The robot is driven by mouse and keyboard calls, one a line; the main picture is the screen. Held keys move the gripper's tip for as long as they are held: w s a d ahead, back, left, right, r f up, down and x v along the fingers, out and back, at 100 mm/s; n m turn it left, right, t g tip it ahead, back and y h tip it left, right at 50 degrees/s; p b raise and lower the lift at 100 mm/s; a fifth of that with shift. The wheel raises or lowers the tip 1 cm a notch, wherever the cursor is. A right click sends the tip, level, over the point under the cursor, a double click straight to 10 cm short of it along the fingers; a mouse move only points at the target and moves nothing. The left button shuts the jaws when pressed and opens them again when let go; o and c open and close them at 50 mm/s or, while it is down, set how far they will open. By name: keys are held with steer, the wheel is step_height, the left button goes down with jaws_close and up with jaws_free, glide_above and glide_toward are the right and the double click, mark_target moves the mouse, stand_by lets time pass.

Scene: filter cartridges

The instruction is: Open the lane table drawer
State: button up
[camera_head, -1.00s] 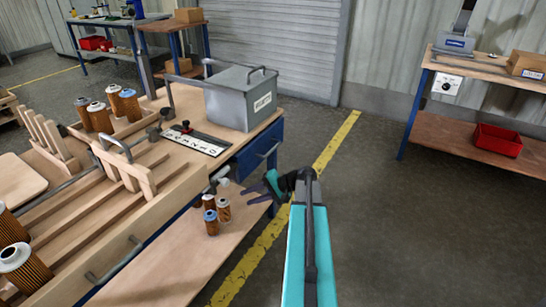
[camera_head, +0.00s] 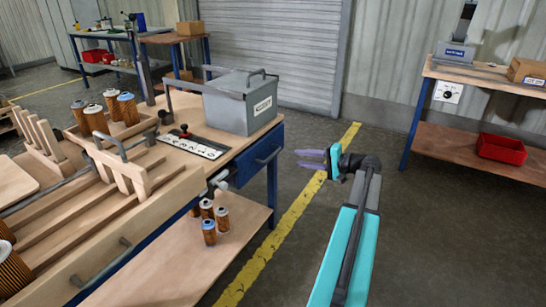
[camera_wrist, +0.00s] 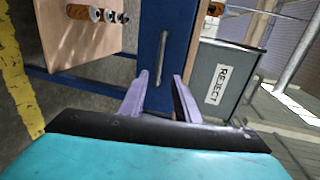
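The lane table (camera_head: 232,152) is wooden-topped with a blue drawer (camera_head: 250,166) at its right end. The drawer looks flush with the table and has a grey bar handle (camera_head: 268,158). My gripper (camera_head: 298,158) is right of the drawer, its purple fingers pointing left at it, with a gap between. In the wrist view, the blue drawer front (camera_wrist: 178,45) is straight ahead. Its handle (camera_wrist: 163,55) runs lengthwise, its near end between the two spread fingertips (camera_wrist: 160,80). The fingers are open and empty, and do not appear to touch the handle.
A grey REJECT box (camera_head: 240,100) stands on the table above the drawer; it also shows in the wrist view (camera_wrist: 222,80). Several cartridges (camera_head: 209,220) stand on the lower shelf (camera_head: 170,265). A bench with a red bin (camera_head: 501,149) is at right. Floor between is clear.

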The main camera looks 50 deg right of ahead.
mark_target(274, 155)
steer(key=shift+w, duration=0.1)
steer(key=b+x, duration=0.2)
steer(key=x, duration=1.1)
steer(key=shift+w+a+f+b, duration=0.1)
steer(key=shift+w+f+b, duration=0.05)
steer(key=shift+w+b, duration=0.15)
jaws_close()
steer(key=shift+s, duration=0.1)
